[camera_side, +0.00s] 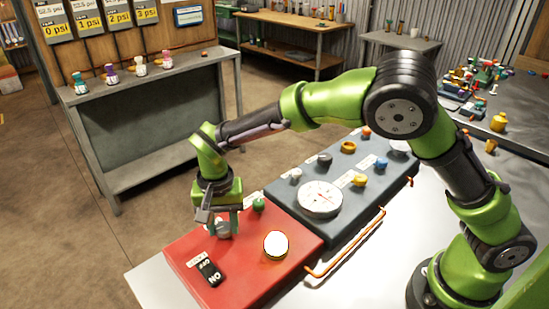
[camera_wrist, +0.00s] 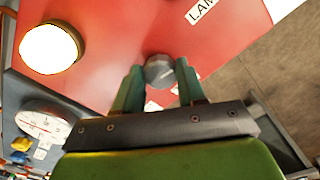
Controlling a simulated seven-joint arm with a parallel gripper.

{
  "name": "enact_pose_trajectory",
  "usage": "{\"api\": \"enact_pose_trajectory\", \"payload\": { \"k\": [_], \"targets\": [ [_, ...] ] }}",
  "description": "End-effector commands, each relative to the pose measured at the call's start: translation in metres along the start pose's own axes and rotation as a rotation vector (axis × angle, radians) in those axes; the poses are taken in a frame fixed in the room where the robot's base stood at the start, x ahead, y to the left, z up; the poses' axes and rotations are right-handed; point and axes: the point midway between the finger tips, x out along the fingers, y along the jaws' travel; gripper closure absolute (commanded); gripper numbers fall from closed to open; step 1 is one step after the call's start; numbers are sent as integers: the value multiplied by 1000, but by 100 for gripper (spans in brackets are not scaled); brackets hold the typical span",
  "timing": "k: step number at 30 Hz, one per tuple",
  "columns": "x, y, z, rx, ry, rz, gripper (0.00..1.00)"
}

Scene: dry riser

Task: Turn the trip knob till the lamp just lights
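The trip knob, a round grey knob (camera_wrist: 159,71), is on the red panel (camera_side: 185,250). It also shows under my gripper in the side view (camera_side: 223,228), partly covered. My gripper (camera_wrist: 160,75) points down at it, with one green finger on each side. Both fingertips appear to touch the knob, with no clear gap. The lamp (camera_side: 276,245) is a round dome on the same panel, right of the knob. It looks bright white with a yellow rim, as if lit, and looks the same in the wrist view (camera_wrist: 51,47).
A black ON/OFF rocker (camera_side: 210,272) sits at the panel's front. A green knob (camera_side: 258,205) stands close behind the gripper. A grey panel (camera_side: 345,215) with a white dial gauge (camera_side: 320,198) and several knobs adjoins on the right. An orange pipe (camera_side: 345,245) runs along its front.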

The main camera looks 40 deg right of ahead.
Motion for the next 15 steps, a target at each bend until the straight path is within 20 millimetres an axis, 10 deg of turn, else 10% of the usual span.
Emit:
{"api": "enact_pose_trajectory", "payload": {
  "k": [15],
  "targets": [
    [-1,0,0,-177,0,-1,91]
  ]
}}
